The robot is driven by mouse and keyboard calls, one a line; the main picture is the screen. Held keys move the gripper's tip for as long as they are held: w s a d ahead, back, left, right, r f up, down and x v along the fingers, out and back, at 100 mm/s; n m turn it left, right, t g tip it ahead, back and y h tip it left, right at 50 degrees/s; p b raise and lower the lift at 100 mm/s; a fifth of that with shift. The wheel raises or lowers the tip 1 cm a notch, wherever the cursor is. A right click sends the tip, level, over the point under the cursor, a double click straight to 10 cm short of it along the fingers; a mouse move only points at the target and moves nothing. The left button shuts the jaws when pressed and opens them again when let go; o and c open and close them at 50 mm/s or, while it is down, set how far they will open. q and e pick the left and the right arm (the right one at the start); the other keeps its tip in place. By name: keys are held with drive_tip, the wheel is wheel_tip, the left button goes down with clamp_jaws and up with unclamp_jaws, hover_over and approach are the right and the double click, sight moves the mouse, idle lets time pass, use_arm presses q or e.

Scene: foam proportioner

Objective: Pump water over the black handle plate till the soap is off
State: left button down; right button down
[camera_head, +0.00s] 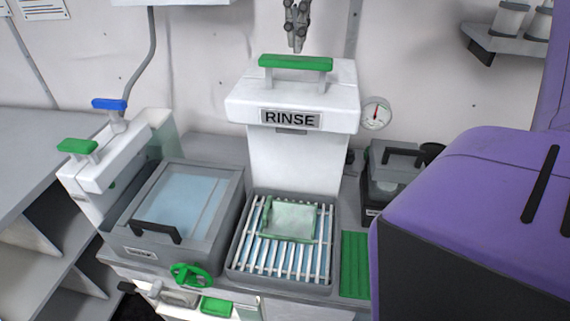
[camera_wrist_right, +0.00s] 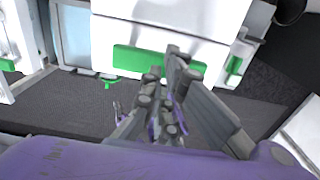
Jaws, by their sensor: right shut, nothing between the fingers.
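The white RINSE unit (camera_head: 290,92) has a green pump handle (camera_head: 296,63) on top. A pale plate with green edging (camera_head: 290,221) lies on the slatted rack (camera_head: 247,250) in front of the unit; I see no black handle on it and cannot tell whether soap is on it. A black handle (camera_head: 155,231) sits on the left basin's lid. My right gripper (camera_head: 296,46) is shut and empty, pointing down just above the green pump handle. In the right wrist view the fingers overlap the green handle (camera_wrist_right: 140,62); I cannot tell whether they touch it. My left gripper is out of view.
Left of the rack is a lidded basin (camera_head: 180,195) with a green valve wheel (camera_head: 191,274). A white dispenser with blue and green handles (camera_head: 90,172) stands farther left. A green ribbed mat (camera_head: 355,265) and a dark container (camera_head: 390,178) are right. A gauge (camera_head: 376,114) hangs behind.

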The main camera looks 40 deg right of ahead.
sight(296, 58)
drive_tip(key=shift+f, duration=0.1)
drive_tip(key=shift+f+b, duration=0.4)
drive_tip(key=shift+f, duration=2.35)
drive_tip(key=shift+r, duration=2.85)
drive_tip(key=shift+p, duration=0.3)
wheel_tip(296, 58, up, 6)
